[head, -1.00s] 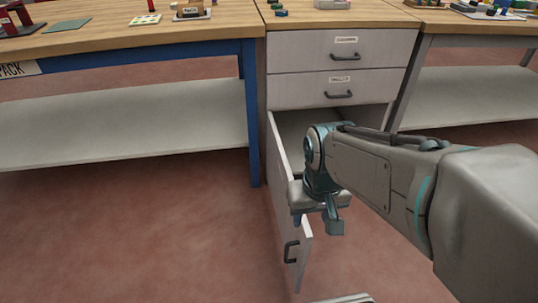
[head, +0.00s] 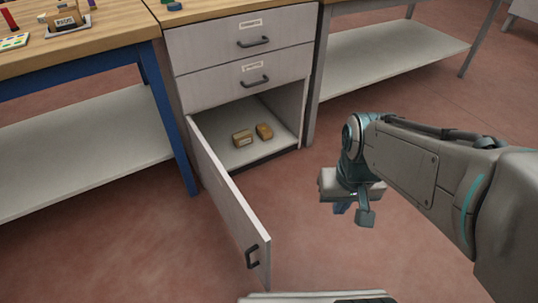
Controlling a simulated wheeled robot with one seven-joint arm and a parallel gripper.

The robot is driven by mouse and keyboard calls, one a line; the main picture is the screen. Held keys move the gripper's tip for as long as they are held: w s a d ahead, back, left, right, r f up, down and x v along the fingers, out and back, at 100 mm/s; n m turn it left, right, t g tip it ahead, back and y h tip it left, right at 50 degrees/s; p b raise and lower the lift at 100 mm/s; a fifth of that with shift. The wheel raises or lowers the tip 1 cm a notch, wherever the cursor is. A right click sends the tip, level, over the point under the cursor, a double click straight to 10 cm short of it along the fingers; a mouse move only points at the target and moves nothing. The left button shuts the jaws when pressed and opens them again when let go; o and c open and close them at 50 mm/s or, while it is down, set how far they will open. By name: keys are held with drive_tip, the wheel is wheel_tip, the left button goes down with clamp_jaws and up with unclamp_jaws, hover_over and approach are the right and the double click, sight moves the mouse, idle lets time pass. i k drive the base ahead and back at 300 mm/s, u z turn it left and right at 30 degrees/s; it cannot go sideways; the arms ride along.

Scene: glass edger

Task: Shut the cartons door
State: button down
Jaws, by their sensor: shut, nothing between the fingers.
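The cartons door (head: 226,197) is a pale grey panel hinged at the left side of the cabinet's lower compartment. It stands wide open and juts out towards me, with a dark handle (head: 252,257) near its free end. Two small brown cartons (head: 243,138) sit inside on the compartment floor (head: 262,156). My gripper (head: 355,213) hangs in the air to the right of the door, apart from it. Its fingers point down and look shut and empty.
Two closed drawers (head: 240,45) with dark handles are above the compartment. A blue-legged bench (head: 178,125) stands close on the left, and a grey-legged bench (head: 312,90) on the right. The reddish floor (head: 310,235) between door and gripper is clear.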

sight(252, 238)
drive_tip(key=z, duration=0.15)
drive_tip(key=k, duration=0.7)
drive_tip(key=u, duration=1.6)
drive_tip(key=i, duration=0.5)
